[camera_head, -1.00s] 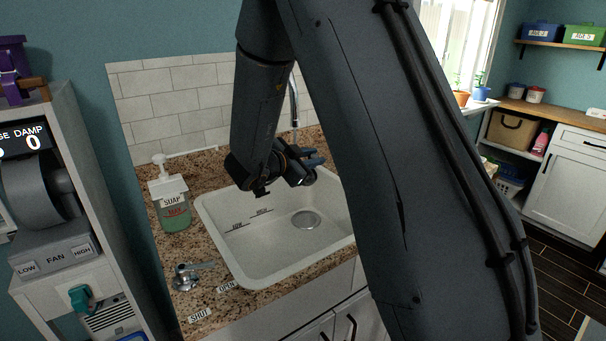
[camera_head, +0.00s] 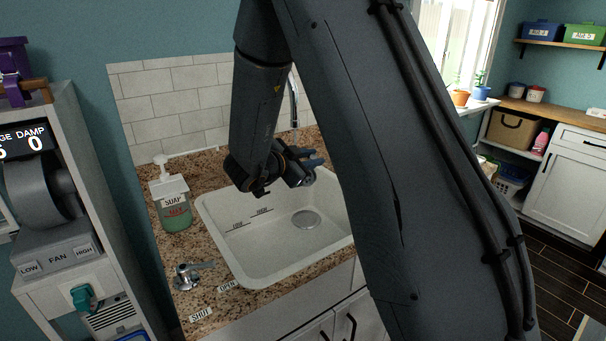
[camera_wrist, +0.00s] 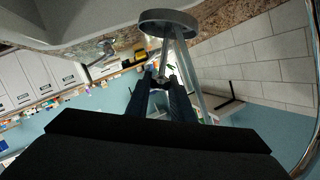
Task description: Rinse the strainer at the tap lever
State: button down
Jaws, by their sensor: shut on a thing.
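My gripper (camera_head: 305,166) hangs over the sink (camera_head: 262,246), in front of the tap spout (camera_head: 294,105). In the wrist view my gripper (camera_wrist: 161,86) is shut on a grey piece with a round rim and thin struts, seemingly the strainer (camera_wrist: 168,22). In the head view only a small dark part of it shows at the fingertips. The tap lever (camera_head: 188,275) stands on the counter at the sink's near left, its handle pointing right, near the OPEN label (camera_head: 227,287) and SHUT label (camera_head: 201,315). I see no water stream.
A green soap bottle (camera_head: 175,212) stands left of the sink. The granite counter (camera_head: 250,299) around the sink's front is mostly clear. A tiled splashback (camera_head: 165,95) is behind. My arm hides the sink's right side.

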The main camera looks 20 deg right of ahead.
jog(key=shift+d, duration=0.15)
jog(key=s+d+p, duration=0.2)
jog(key=s+d, duration=0.1)
jog(key=s, duration=0.4)
jog(key=shift+s, duration=0.2)
dwell(0.6)
dwell(0.9)
dwell(0.4)
jog(key=s+d+r+p, duration=0.1)
jog(key=s+r+p, duration=0.3)
jog(key=shift+s+d, duration=0.3)
jog(key=shift+d, duration=0.1)
dwell(0.7)
